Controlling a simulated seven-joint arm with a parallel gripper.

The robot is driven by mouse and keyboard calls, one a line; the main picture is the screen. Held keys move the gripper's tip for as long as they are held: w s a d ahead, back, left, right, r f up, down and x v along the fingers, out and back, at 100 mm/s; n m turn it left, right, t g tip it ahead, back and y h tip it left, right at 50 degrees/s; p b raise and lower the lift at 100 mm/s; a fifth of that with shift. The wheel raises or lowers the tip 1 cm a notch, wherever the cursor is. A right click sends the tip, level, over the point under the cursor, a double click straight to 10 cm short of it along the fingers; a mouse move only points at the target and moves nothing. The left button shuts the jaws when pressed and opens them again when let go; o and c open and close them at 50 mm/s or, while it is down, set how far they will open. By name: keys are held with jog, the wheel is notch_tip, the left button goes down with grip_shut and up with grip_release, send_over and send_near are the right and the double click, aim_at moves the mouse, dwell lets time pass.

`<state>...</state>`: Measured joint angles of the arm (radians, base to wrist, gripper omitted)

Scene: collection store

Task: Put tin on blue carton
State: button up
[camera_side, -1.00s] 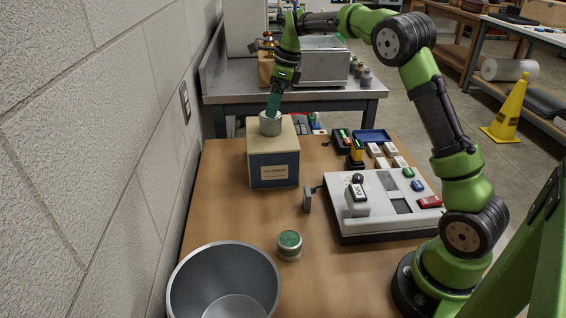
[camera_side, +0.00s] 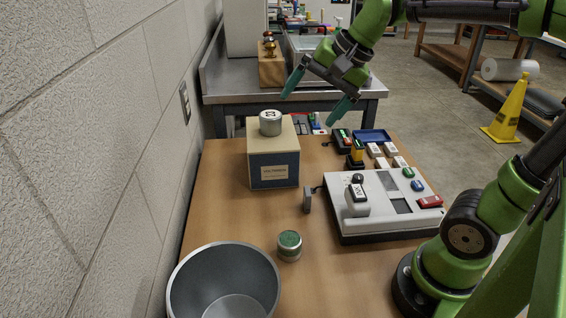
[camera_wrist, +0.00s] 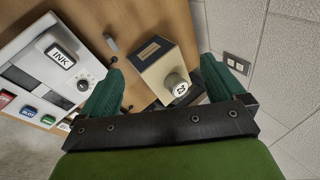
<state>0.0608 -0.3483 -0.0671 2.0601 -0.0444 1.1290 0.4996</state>
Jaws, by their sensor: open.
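A silver tin (camera_side: 270,122) with a dark mark on its lid stands upright on top of the carton (camera_side: 273,165), which has blue sides and a tan top. In the wrist view the tin (camera_wrist: 177,85) rests on the carton's top (camera_wrist: 163,66). A second tin with a green lid (camera_side: 289,245) stands on the table in front of the carton. My gripper (camera_side: 313,110) is open and empty, above and to the right of the carton, apart from the tin. In the wrist view its green fingers (camera_wrist: 160,85) are spread wide.
A grey bucket (camera_side: 224,285) stands at the table's front left. A white device (camera_side: 385,205) with a stamp-like block marked INK (camera_wrist: 60,56) is at the right. A small grey upright piece (camera_side: 307,199) stands between carton and device. A wall runs along the left.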

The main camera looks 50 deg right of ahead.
jog(key=s+a+f+n+t, duration=0.1)
jog(key=s+a+f+n, duration=0.2)
jog(key=s+f+n, duration=0.2)
jog(key=s+n, duration=0.2)
jog(key=s, duration=0.2)
jog(key=shift+a+f+n, duration=0.15)
jog(key=shift+f+n, duration=0.05)
jog(key=shift+n, duration=0.2)
jog(key=shift+o, duration=0.2)
jog(key=shift+w, duration=0.1)
